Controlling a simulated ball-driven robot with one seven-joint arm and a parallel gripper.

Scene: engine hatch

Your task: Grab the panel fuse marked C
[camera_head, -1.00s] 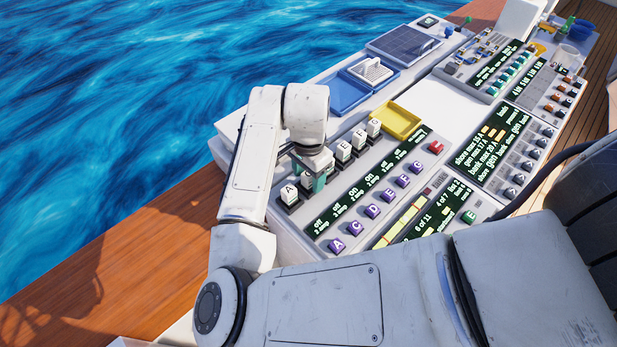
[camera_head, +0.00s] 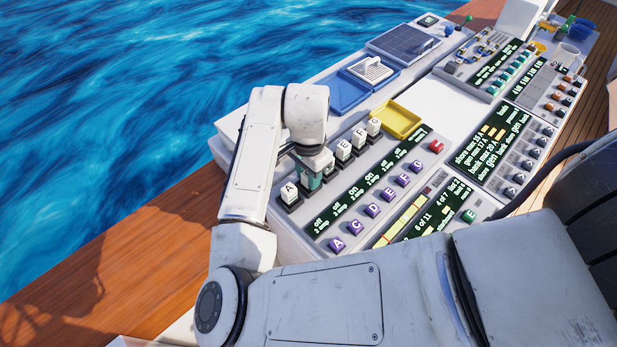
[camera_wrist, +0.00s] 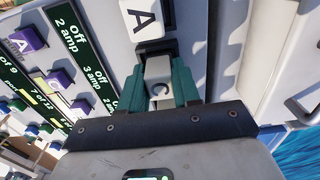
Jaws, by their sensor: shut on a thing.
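The panel fuse marked C (camera_wrist: 160,91) has a pale cap, shaded in the wrist view, between my teal fingers. My gripper (camera_wrist: 161,88) is shut on it, one finger on each side. In the head view my gripper (camera_head: 309,181) is over the second place in the row of white fuses, and my wrist hides most of that fuse. The white fuse marked A (camera_head: 289,190) stands just beside it, nearer the front left end. It also shows in the wrist view, above my fingertips. I cannot tell whether fuse C is still seated.
More white lettered fuses (camera_head: 343,148) continue the row toward the back right. A dark display (camera_head: 366,187) and purple lettered buttons (camera_head: 372,210) lie right of the row. A yellow tray (camera_head: 401,120) and a blue tray (camera_head: 345,92) stand behind.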

